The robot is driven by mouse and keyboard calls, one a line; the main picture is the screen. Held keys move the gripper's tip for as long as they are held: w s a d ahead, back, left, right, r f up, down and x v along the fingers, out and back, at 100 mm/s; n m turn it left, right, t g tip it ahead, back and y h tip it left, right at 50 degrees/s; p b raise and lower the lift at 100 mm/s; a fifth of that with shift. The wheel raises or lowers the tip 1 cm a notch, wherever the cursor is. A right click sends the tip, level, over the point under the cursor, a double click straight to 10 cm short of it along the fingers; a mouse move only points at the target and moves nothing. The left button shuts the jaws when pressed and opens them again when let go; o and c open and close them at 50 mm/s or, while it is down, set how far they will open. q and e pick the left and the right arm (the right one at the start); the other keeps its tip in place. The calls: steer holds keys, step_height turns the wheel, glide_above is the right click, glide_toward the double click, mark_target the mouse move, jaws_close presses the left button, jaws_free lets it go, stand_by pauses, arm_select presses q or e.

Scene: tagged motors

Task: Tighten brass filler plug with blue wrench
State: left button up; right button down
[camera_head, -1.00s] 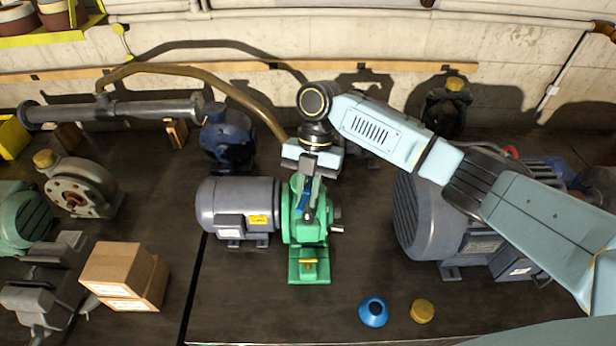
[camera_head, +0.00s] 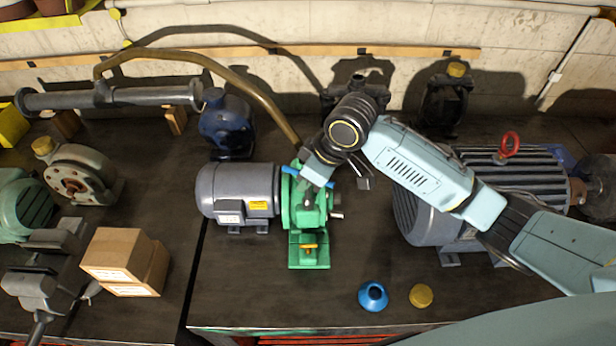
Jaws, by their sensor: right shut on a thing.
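A green pump unit (camera_head: 309,228) is joined to a grey motor (camera_head: 237,192) near the middle of the bench. My right gripper (camera_head: 304,186) is over the top of the green unit, shut on the blue wrench (camera_head: 290,171). My left gripper is not in view.
A blue funnel (camera_head: 373,296) and a yellow cap (camera_head: 422,295) stand on the front bench. A large grey motor (camera_head: 430,215) is at the right, partly behind my arm. Cardboard boxes (camera_head: 124,258) lie at the left. A brown hose (camera_head: 240,80) arches behind.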

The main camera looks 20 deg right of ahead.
steer(key=m, duration=0.2)
steer(key=shift+s+f+m+t+h, duration=0.1)
steer(key=shift+f+m+t+h, duration=0.2)
steer(key=shift+t, duration=0.1)
steer(key=shift+n+g, duration=0.3)
steer(key=shift+n, duration=0.3)
steer(key=shift+w+r, duration=0.25)
steer(key=shift+r, duration=0.4)
steer(key=shift+s+r, duration=0.15)
steer(key=shift+r, duration=0.2)
steer(key=shift+r, duration=0.1)
steer(key=shift+r, duration=2.5)
